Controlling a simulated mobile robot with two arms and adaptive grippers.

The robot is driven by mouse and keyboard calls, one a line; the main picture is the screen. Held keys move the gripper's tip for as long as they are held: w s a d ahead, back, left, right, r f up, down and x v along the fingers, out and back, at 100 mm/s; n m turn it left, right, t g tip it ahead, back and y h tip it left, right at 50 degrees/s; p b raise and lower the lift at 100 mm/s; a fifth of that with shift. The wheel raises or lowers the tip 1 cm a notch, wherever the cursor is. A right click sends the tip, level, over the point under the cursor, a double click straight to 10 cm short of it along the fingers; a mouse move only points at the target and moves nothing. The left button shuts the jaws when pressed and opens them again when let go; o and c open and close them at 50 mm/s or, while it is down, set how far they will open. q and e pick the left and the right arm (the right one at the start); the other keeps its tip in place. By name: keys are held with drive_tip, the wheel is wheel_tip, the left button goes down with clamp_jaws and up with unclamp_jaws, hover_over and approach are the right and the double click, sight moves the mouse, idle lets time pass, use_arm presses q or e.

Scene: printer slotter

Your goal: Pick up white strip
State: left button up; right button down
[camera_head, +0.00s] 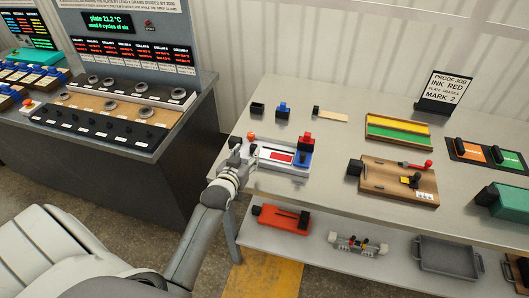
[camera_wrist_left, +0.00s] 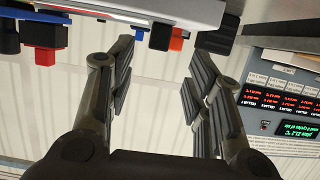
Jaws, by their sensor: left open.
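A pale device (camera_head: 272,166) with a white top, a red rectangle and red and blue blocks stands at the table's front left. No separate white strip is clear to me; the white may be part of this device's top. A cream strip with a black end (camera_head: 332,116) lies farther back. My left gripper (camera_head: 243,152) is at the device's left end and hides part of it; I cannot tell whether they touch. In the left wrist view, the fingers (camera_wrist_left: 158,88) are spread with nothing between them, and the device's pale edge (camera_wrist_left: 185,10) crosses the top. My right gripper is not in view.
A small black block (camera_head: 257,109) and a blue-topped block (camera_head: 283,110) stand behind the device. A yellow-green tray (camera_head: 398,131) and a wooden board (camera_head: 377,178) are to the right. The lower shelf holds a red tool (camera_head: 281,218). A dark console (camera_head: 118,125) stands left across a gap.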

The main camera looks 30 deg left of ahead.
sight(254, 145)
use_arm(q)
drive_tip(key=shift+w, duration=0.4)
drive_tip(key=shift+p+x, duration=0.75)
drive_tip(key=shift+x, duration=1.5)
drive_tip(key=shift+f, duration=0.1)
drive_tip(key=shift+c, duration=0.3)
clamp_jaws()
